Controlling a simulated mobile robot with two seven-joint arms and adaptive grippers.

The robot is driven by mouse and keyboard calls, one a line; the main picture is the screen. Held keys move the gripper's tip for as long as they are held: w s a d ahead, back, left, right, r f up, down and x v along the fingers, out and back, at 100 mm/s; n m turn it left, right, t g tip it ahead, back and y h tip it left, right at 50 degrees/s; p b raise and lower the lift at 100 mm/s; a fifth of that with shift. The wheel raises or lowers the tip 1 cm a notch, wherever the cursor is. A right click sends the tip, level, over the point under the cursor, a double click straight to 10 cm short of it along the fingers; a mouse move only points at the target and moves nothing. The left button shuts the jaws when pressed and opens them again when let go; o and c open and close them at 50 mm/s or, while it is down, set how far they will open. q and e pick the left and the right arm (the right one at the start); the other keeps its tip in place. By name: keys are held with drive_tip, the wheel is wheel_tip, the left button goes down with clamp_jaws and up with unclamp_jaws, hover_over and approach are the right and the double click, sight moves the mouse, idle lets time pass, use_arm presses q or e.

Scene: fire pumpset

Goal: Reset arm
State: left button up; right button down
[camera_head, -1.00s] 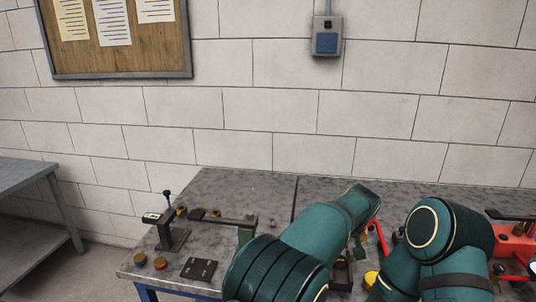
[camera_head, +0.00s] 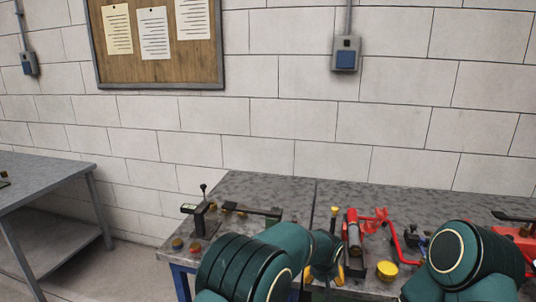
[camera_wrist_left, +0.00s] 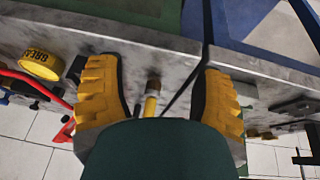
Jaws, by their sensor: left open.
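My left arm, dark green, reaches in over the front of the workbench (camera_head: 340,193). Its gripper (camera_head: 323,273) shows yellow fingers, partly hidden by the arm. In the left wrist view my left gripper (camera_wrist_left: 158,88) has its two yellow fingers spread wide. A thin yellow-and-dark rod-like part (camera_wrist_left: 152,95) shows between them; the fingers do not grip it. My right arm (camera_head: 465,265) is bent at the lower right, and its gripper is out of the picture.
A red-handled fitting (camera_head: 372,222) and a yellow round piece (camera_head: 387,270) lie right of my left gripper. A black clamp fixture (camera_head: 200,220) stands at the bench's left end. A grey side table (camera_head: 45,185) stands at left, with floor between.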

use_arm(q)
drive_tip(key=s+a+f+n+g+h, duration=0.1)
drive_tip(key=s+a+f, duration=0.45)
drive_tip(key=a, duration=0.25)
drive_tip(key=s+a+f+n+g, duration=0.1)
drive_tip(key=s+a+f, duration=0.3)
drive_tip(key=a+f, duration=0.35)
drive_tip(key=s+a, duration=0.3)
drive_tip(key=s, duration=0.4)
drive_tip(key=s+a+f+n, duration=0.1)
drive_tip(key=s+a, duration=0.3)
drive_tip(key=s, duration=0.3)
drive_tip(key=s+a+f+n+h, duration=0.1)
drive_tip(key=s+a, duration=0.2)
drive_tip(key=s, duration=0.4)
drive_tip(key=shift+a+f, duration=0.2)
drive_tip(key=shift+a, duration=0.2)
drive_tip(key=c, duration=0.4)
drive_tip(key=shift+o, duration=0.2)
drive_tip(key=shift+d, duration=0.15)
